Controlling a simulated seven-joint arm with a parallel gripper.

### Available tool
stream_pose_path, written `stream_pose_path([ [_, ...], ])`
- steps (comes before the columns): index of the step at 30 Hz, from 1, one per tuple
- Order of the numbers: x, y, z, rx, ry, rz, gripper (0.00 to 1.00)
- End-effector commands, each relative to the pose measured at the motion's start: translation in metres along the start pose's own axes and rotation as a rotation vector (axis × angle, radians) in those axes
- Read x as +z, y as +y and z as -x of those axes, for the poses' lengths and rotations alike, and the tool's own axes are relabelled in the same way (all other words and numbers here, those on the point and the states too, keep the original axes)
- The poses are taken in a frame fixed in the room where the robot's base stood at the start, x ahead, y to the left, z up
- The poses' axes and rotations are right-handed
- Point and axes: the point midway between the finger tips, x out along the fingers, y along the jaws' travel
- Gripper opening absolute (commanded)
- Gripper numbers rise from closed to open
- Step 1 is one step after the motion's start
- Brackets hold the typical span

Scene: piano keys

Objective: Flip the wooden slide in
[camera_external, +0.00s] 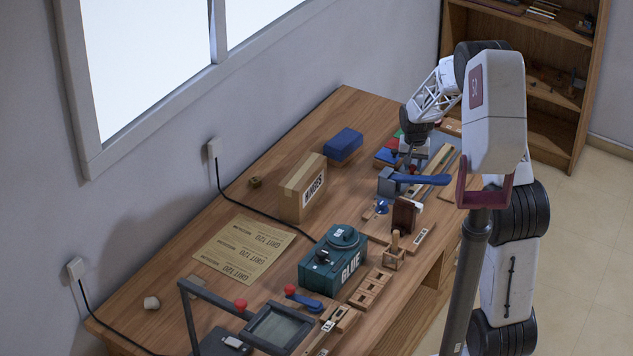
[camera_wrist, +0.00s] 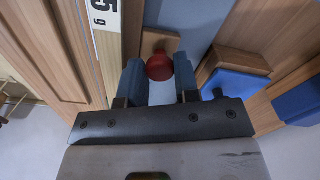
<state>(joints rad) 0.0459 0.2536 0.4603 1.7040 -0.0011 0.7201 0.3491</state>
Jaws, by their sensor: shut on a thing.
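In the wrist view, a red round knob (camera_wrist: 160,68) sits at the end of a small wooden slide piece (camera_wrist: 158,40) on a blue-grey surface. My gripper (camera_wrist: 157,78) has its two fingers on either side of the knob and is shut on it. In the external view my gripper (camera_external: 413,158) is low over the far right of the workbench, among several fixtures. The knob and slide cannot be made out clearly there, being small and partly hidden by the arm.
A blue lever (camera_external: 425,180) stands close to my gripper. A cardboard box (camera_external: 303,187), a blue block (camera_external: 343,145) and a green glue box (camera_external: 333,260) stand on the workbench (camera_external: 215,205). In the wrist view, a wooden block with a blue part (camera_wrist: 237,82) is at right.

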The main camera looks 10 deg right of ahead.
Motion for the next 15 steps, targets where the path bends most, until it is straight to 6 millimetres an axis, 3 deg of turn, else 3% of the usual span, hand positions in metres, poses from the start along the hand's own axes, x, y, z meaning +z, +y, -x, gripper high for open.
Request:
stream_pose_path([
  [4,0.0035,-0.0017,-0.0009,0.001,-0.006,0.002,0.00],
  [5,0.0036,-0.0017,-0.0010,0.001,-0.007,0.002,0.34],
  [6,0.0036,-0.0016,-0.0011,0.001,-0.007,0.002,0.40],
  [15,0.0023,-0.0011,-0.0002,0.001,-0.004,0.002,0.40],
])
